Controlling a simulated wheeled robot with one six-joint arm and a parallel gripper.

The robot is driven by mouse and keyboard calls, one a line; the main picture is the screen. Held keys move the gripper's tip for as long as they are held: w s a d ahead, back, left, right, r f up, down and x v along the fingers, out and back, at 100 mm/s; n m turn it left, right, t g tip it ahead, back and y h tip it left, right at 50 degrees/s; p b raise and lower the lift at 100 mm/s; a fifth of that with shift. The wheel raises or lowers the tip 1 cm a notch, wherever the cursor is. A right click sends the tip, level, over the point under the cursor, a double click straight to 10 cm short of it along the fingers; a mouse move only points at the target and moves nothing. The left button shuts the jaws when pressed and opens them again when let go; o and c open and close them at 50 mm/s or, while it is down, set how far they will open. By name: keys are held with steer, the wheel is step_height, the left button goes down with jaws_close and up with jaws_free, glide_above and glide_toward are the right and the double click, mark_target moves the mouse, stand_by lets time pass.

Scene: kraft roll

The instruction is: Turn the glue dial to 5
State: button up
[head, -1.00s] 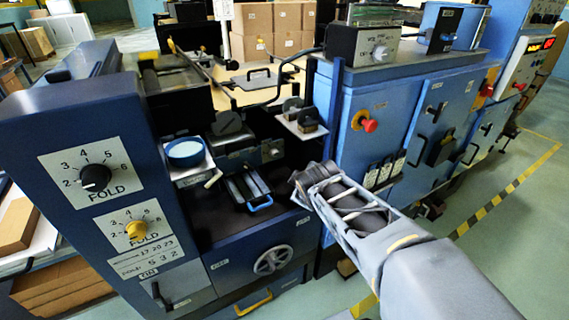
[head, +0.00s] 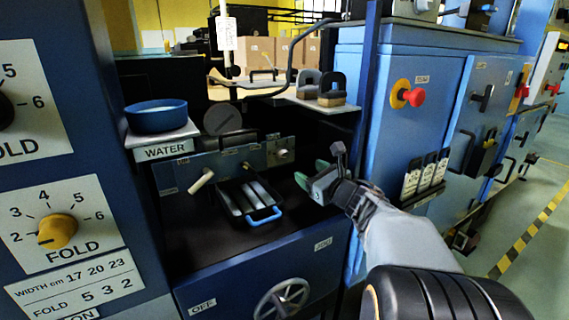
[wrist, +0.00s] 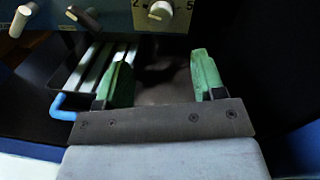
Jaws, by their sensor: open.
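A small pale dial knob (head: 282,153) sits on a grey plate at the right end of the blue-grey panel, behind the dark tray. Its lettering is too small to read in the head view. In the wrist view a cream dial knob (wrist: 160,10) shows at the top edge, with a 2 on its left and a 5 on its right. The upper part of its scale is cut off, and I cannot tell its setting. My gripper (head: 312,177) is in front of the panel, right of the tray. Its green fingers (wrist: 161,75) are apart and empty, short of the knob.
A black tray with metal rollers and a blue handle (head: 264,216) lies left of my gripper. A pale lever (head: 201,181) sticks out of the panel's left. A blue water bowl (head: 157,116) and a yellow FOLD dial (head: 57,231) are further left. A blue cabinet (head: 425,120) stands right.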

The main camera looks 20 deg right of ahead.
mark_target(285, 157)
steer(key=w, duration=0.4)
steer(key=w+a, duration=0.1)
steer(key=w, duration=0.3)
steer(key=w+a+b, duration=0.1)
steer(key=w, duration=0.2)
steer(key=shift+w, duration=0.4)
steer(key=c, duration=0.8)
steer(key=shift+c, duration=0.2)
steer(key=shift+a+f+m, duration=0.1)
steer(key=shift+m, duration=0.2)
steer(key=shift+m+b, duration=0.65)
steer(key=shift+m, duration=0.25)
steer(key=shift+a+m+b, duration=0.1)
steer(key=shift+m+b, duration=0.35)
steer(key=shift+m, duration=1.35)
steer(key=shift+t, duration=0.3)
